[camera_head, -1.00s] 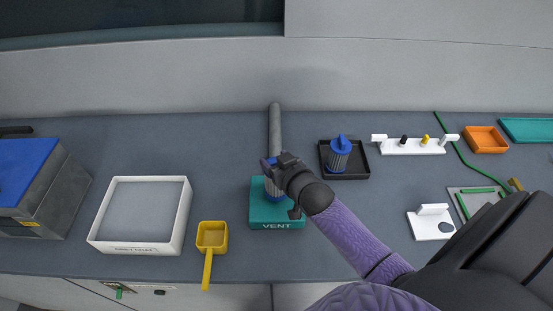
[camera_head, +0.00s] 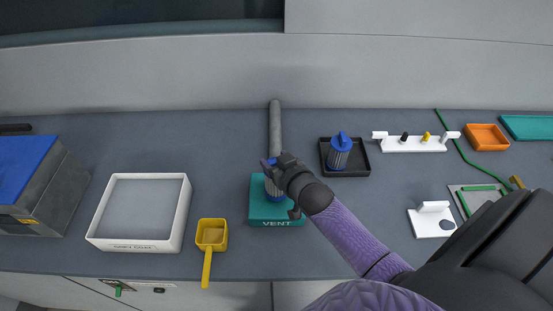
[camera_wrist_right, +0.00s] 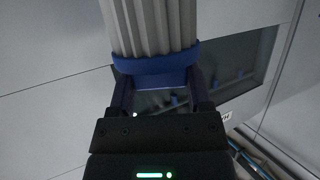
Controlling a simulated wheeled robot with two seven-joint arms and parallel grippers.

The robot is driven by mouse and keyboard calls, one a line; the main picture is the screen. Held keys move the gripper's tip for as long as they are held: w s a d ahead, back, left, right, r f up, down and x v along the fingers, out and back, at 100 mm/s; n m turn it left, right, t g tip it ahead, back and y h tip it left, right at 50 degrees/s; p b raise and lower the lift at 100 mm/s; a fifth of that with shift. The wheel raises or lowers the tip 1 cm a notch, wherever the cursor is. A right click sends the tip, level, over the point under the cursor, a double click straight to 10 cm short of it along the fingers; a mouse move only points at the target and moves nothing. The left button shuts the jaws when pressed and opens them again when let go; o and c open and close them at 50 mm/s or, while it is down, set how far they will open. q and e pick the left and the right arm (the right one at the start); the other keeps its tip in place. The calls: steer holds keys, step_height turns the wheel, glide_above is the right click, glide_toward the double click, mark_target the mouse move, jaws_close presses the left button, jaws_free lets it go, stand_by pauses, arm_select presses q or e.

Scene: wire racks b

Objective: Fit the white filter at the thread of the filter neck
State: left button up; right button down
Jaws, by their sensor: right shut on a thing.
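The white pleated filter (camera_wrist_right: 152,28) with its blue cap (camera_wrist_right: 157,60) fills the top of the right wrist view. My right gripper (camera_wrist_right: 158,84) is shut on the blue cap. In the head view my right gripper (camera_head: 276,168) is over the teal block marked VENT (camera_head: 260,213), and part of the filter (camera_head: 272,191) shows beneath it, upright. The filter neck and its thread are hidden, so I cannot tell whether the filter touches the thread. My left gripper is not in view.
A second blue-capped filter (camera_head: 338,156) stands in a black tray (camera_head: 358,170) to the right. A grey pipe (camera_head: 275,125) runs behind the VENT block. A yellow scoop (camera_head: 211,240) and a white-rimmed tray (camera_head: 180,215) lie left. A white rack (camera_head: 413,146) stands at the back right.

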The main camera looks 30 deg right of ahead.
steer(key=shift+f+b, duration=0.3)
steer(key=shift+f, duration=0.1)
jaws_free()
steer(key=shift+s, duration=0.15)
steer(key=p+v, duration=0.2)
steer(key=v, duration=0.7)
steer(key=shift+s+r, duration=0.25)
steer(key=shift+s, duration=0.1)
